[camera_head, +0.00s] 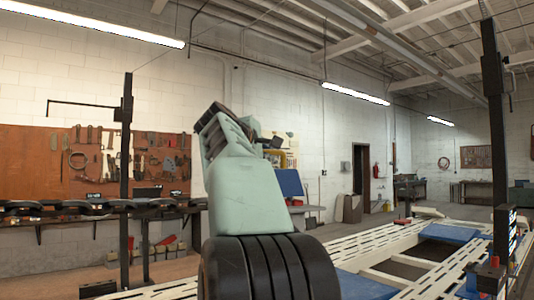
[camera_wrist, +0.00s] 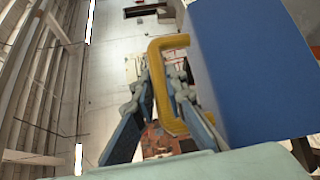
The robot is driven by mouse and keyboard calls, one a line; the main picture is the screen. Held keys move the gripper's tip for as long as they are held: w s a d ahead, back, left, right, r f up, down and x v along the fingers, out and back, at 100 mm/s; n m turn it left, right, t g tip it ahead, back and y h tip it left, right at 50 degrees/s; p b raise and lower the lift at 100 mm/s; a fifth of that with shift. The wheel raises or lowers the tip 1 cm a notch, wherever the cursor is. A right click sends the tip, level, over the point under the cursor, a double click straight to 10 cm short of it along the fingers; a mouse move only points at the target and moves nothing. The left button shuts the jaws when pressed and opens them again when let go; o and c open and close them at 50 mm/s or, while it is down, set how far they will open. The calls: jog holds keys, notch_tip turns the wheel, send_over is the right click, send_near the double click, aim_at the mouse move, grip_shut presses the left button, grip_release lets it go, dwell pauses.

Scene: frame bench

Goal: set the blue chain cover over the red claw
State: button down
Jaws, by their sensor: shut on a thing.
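The blue chain cover (camera_wrist: 262,75) fills the right of the wrist view as a large blue box-like shape. Its yellow handle (camera_wrist: 160,48) passes between the fingers of my gripper (camera_wrist: 161,92), which is shut on it. In the head view part of the blue cover (camera_head: 289,182) and a bit of yellow handle (camera_head: 273,157) show behind my raised arm, which hides the rest. A small red part (camera_head: 494,261), possibly the red claw, sits on a dark block at the lower right. I cannot tell its shape. The cover is well apart from it.
A white slotted frame bench (camera_head: 385,243) runs across the lower right, with blue panels (camera_head: 449,232) in its openings. A tall black post (camera_head: 492,110) rises at the right. A dark rail (camera_head: 60,210) and a brown tool board (camera_head: 40,155) are at the left.

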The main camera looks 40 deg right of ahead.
jog(key=shift+s+r, duration=0.1)
jog(key=shift+r, duration=0.1)
jog(key=c, duration=1.9)
grip_release()
jog(key=shift+a, duration=0.1)
jog(key=shift+f, duration=0.3)
jog(key=v, duration=1.2)
jog(key=shift+r, duration=0.2)
